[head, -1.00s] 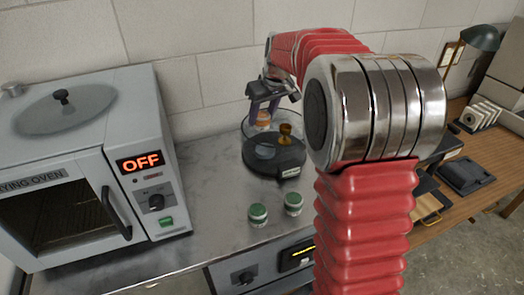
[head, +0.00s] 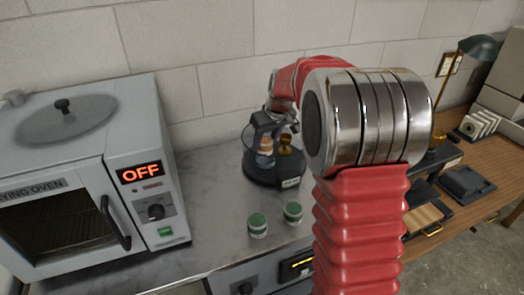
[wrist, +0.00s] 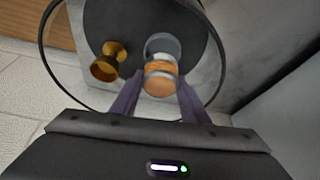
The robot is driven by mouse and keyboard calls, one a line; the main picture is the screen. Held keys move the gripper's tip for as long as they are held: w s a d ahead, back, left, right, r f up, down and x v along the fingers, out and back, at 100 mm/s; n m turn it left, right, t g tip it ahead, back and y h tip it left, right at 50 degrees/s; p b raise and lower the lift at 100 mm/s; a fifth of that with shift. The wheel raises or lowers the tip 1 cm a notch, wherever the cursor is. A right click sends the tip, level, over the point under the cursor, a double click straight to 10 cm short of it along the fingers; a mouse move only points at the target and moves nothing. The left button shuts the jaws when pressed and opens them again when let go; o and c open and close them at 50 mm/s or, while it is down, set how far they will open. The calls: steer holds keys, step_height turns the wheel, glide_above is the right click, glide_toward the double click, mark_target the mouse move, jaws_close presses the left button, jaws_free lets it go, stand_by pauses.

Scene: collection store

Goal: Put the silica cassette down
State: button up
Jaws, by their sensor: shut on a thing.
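The silica cassette, an orange cylinder with a pale end (wrist: 161,78), is between the purple fingers of my gripper (wrist: 160,84) in the wrist view. In the head view the cassette (head: 266,146) hangs low inside the round, clear-walled dark vessel (head: 262,175). My gripper (head: 268,130) is shut on it from above. A grey ring (wrist: 163,44) shows on the vessel's dark floor just beyond the cassette. I cannot tell whether the cassette touches the floor or ring. A brass, waisted piece (wrist: 108,62) stands beside the cassette in the vessel.
A drying oven (head: 90,170) reading OFF stands at the left of the metal bench. A wooden desk (head: 480,195) with black trays is at the right. Bench between oven and vessel is clear.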

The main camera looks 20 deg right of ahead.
mark_target(265, 148)
steer(key=shift+f, duration=1.85)
steer(key=shift+f, duration=0.25)
steer(key=o, duration=1.1)
steer(key=shift+r, duration=0.4)
steer(key=v, duration=1.1)
steer(key=shift+s+r, duration=0.15)
steer(key=shift+r, duration=0.2)
